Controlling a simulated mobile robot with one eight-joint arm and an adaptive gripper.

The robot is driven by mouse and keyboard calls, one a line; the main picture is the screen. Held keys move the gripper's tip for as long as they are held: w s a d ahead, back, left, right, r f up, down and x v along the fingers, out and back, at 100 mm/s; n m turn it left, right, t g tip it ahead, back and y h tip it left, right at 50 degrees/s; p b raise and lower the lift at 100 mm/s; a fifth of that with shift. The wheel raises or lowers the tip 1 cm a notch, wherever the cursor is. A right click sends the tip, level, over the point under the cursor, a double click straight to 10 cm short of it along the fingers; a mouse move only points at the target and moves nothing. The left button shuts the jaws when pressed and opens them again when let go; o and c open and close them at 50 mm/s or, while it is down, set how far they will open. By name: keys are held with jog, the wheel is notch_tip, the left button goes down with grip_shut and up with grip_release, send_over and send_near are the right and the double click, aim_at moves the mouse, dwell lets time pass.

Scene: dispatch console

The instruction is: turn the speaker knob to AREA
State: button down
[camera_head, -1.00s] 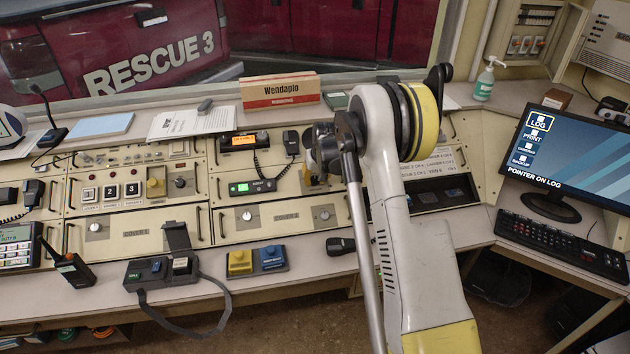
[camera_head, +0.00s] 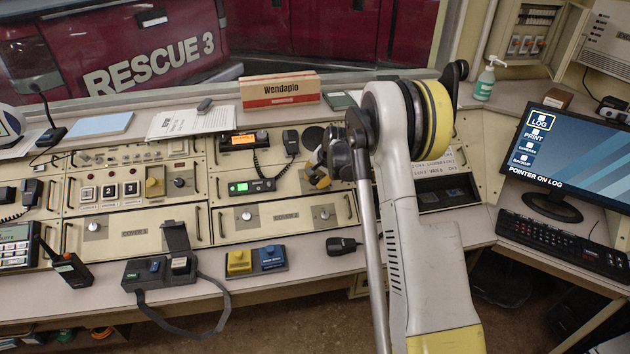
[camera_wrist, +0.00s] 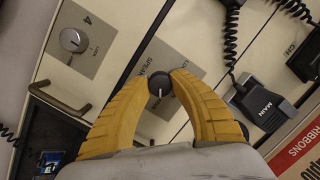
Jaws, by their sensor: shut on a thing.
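The speaker knob (camera_wrist: 160,84) is a small round black knob with a white pointer line, on a grey plate (camera_wrist: 180,62) in the cream console panel. In the wrist view the pointer line points down the picture, toward my palm. My gripper (camera_wrist: 163,88) has its two yellow fingers closed on the knob from both sides. The plate's lettering is partly covered by the fingers, and I cannot read AREA on it. In the head view my gripper (camera_head: 318,178) is at the console panel, and the knob is hidden behind it.
A silver knob (camera_wrist: 74,40) marked 4 and a drawer handle (camera_wrist: 65,100) are left of my fingers in the wrist view. The MAIN handset (camera_wrist: 262,100) with its coiled cord is close on the right. A ribbons box (camera_wrist: 300,150) is at lower right.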

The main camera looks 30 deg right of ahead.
jog(key=shift+m, duration=0.5)
jog(key=c, duration=1.1)
grip_release()
jog(key=v, duration=1.2)
jog(key=shift+s+a, duration=0.1)
